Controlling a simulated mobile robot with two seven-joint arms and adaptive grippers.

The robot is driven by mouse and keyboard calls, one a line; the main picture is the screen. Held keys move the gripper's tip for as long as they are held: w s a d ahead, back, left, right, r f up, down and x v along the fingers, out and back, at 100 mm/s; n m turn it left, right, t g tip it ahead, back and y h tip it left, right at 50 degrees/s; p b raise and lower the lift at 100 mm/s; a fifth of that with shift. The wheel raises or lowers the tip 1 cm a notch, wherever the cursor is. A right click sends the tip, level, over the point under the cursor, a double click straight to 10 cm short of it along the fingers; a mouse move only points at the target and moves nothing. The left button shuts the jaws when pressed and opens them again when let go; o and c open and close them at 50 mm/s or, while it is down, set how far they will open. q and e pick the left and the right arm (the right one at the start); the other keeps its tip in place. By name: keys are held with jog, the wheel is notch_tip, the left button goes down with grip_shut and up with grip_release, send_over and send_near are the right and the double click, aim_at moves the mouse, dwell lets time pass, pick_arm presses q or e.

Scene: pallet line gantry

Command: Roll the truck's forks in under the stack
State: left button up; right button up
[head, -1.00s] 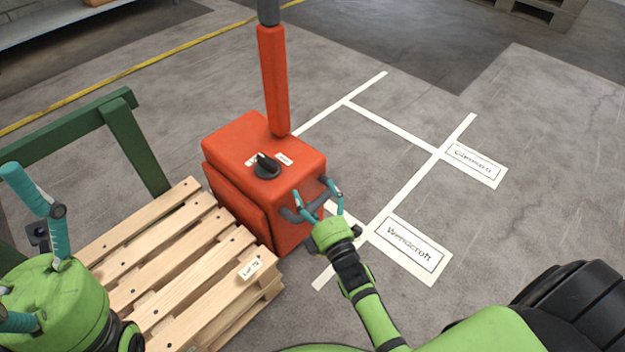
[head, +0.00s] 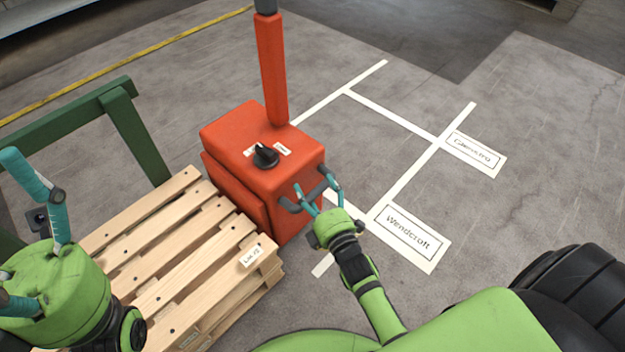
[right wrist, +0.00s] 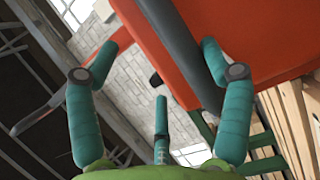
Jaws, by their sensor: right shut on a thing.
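The red truck (head: 235,145) stands upright on the floor, with a tall red mast and a black knob (head: 265,155) on top. Its body stands close against the side of a stack of wooden pallets (head: 215,245). The forks are hidden from view. My right gripper (head: 318,194) is shut on the truck's grey handle bar (head: 293,206) on its right side. The bar also runs between the fingers in the right wrist view (right wrist: 180,50). My left gripper (head: 25,235) is open and empty at the left, over or beside the stack.
A green frame (head: 135,135) stands behind the stack at the left. White floor lines and floor signs, one reading "Wendcroft" (head: 412,236), lie right of the truck. The floor there is clear. A yellow line (head: 130,65) crosses the floor behind.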

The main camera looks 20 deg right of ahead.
jog(key=s+p, duration=0.1)
jog(key=s, duration=0.5)
jog(key=shift+s+r, duration=0.2)
jog(key=shift+s, duration=0.2)
dwell(0.5)
dwell(0.3)
